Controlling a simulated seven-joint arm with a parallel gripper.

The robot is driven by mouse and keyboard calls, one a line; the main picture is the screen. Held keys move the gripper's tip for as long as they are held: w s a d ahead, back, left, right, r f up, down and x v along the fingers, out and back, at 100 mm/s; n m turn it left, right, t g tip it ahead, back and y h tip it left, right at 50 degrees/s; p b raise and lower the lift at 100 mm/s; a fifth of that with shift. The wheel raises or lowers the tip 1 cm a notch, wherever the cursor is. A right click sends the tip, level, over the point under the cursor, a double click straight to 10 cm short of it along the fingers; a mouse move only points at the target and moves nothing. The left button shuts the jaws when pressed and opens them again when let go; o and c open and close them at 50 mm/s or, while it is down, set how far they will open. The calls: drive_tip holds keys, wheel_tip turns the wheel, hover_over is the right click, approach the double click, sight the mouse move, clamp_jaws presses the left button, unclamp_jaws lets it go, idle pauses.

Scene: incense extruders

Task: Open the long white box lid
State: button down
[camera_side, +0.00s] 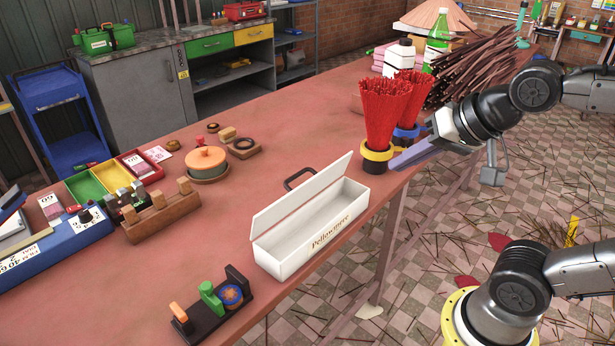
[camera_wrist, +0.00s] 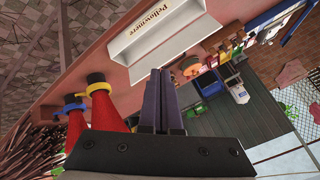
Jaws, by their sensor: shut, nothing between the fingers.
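The long white box (camera_side: 312,243) stands near the front edge of the red table, with dark lettering on its front. Its lid (camera_side: 303,200) is raised along the back side, and the empty inside shows. In the wrist view the box (camera_wrist: 165,45) lies beyond my fingertips. My gripper (camera_side: 392,166) is to the right of the box, apart from it, close to the bundles of red sticks. Its purple fingers are together with nothing between them, also in the wrist view (camera_wrist: 161,72). A dark handle (camera_side: 299,178) shows behind the lid.
Bundles of red sticks stand in a yellow-ringed holder (camera_side: 376,158) and a blue-ringed holder (camera_side: 406,132) beside my gripper. A dark rack (camera_side: 212,308) stands left of the box, and an orange-lidded pot (camera_side: 205,160) behind it. The table between them is clear.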

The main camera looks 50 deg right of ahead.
drive_tip(key=w+r+m, duration=0.1)
drive_tip(key=w+m, duration=0.4)
drive_tip(key=w, duration=0.1)
drive_tip(key=m, duration=0.5)
approach(306, 171)
drive_tip(key=s+a+r, duration=0.1)
drive_tip(key=s+a, duration=0.2)
drive_tip(key=shift+t, duration=0.3)
drive_tip(key=x, duration=0.9)
drive_tip(key=shift+w+d+r, duration=0.15)
drive_tip(key=shift+w, duration=0.1)
drive_tip(key=shift+w, duration=0.15)
